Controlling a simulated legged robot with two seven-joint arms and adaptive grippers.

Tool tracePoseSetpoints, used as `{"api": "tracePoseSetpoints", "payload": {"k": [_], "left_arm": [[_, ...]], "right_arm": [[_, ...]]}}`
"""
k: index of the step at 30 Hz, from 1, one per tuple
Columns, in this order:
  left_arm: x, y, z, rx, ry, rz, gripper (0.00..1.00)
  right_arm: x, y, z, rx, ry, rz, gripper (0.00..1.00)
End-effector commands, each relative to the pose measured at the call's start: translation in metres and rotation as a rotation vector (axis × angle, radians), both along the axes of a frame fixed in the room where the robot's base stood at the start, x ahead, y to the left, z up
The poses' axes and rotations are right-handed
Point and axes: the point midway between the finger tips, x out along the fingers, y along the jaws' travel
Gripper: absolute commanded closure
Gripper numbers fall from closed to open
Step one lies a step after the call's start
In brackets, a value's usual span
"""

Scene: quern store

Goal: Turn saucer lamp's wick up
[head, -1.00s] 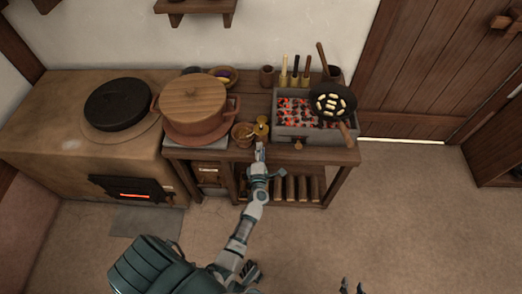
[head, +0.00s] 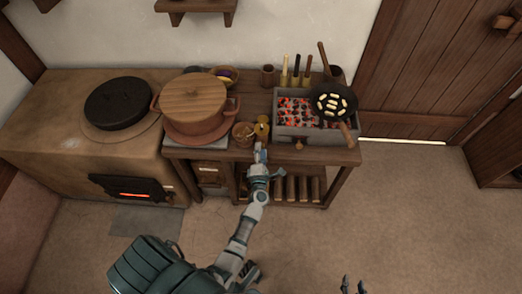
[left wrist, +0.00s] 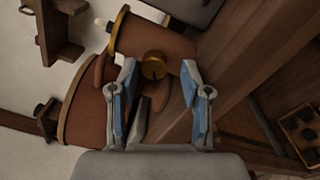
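In the left wrist view the lamp (left wrist: 150,38) has a terracotta body, a brass rim, a pale wick tip and a round brass knob (left wrist: 154,66). My left gripper (head: 260,150) is in front of it. In the left wrist view my left gripper (left wrist: 159,68) is open, its blue-padded fingers either side of the knob; contact is not visible. My right gripper (head: 352,285) is open and empty at the bottom edge, far from the bench.
The grill (head: 318,133) with glowing coals and a pan (head: 333,102) stands to the right. A stove (head: 80,145) is at the left. Open floor lies in front.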

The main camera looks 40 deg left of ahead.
Motion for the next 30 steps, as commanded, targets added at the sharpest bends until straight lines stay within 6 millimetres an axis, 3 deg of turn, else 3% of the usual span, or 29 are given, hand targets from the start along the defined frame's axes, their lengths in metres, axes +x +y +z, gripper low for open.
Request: {"api": "tracePoseSetpoints", "payload": {"k": [19, 23, 30], "left_arm": [[-0.002, -0.001, 0.004, 0.003, -0.005, 0.0, 0.47], [-0.018, -0.011, 0.002, 0.002, -0.005, 0.0, 0.47], [-0.064, -0.04, 0.0, 0.002, -0.003, 0.0, 0.47]], "right_arm": [[0.0, 0.001, 0.003, 0.002, -0.004, 0.001, 0.6], [-0.001, 0.001, 0.002, 0.001, -0.003, 0.001, 0.6], [0.0, 0.0, 0.002, 0.0, -0.002, 0.0, 0.6]]}}
